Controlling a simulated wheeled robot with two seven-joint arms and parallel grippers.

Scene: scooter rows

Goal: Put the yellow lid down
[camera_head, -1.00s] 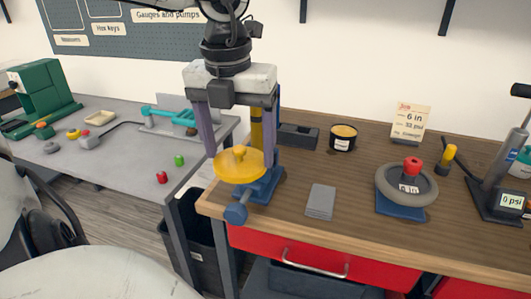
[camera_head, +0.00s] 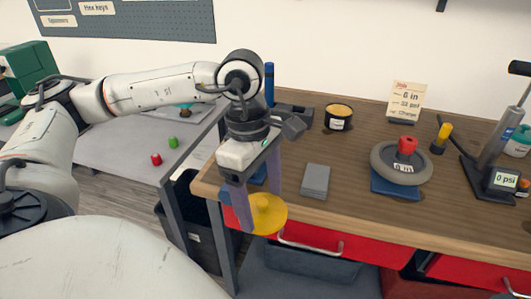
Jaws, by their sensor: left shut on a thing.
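The yellow lid (camera_head: 268,216) is a round disc with a knob. My left gripper (camera_head: 256,208) is shut on it, with its two purple fingers on either side of the knob. The lid hangs at the front left edge of the wooden bench (camera_head: 335,215), in front of the red drawer (camera_head: 350,249); I cannot tell whether it touches anything. A black tin (camera_head: 338,124) with a yellowish top stands farther back on the bench. My right gripper is not in view.
A grey block (camera_head: 315,181) lies right of the gripper. A wheel (camera_head: 385,172) on a blue base, a card (camera_head: 406,99) and a pump (camera_head: 495,160) stand farther right. A blue vise is mostly hidden behind the gripper. Bare wood lies between block and tin.

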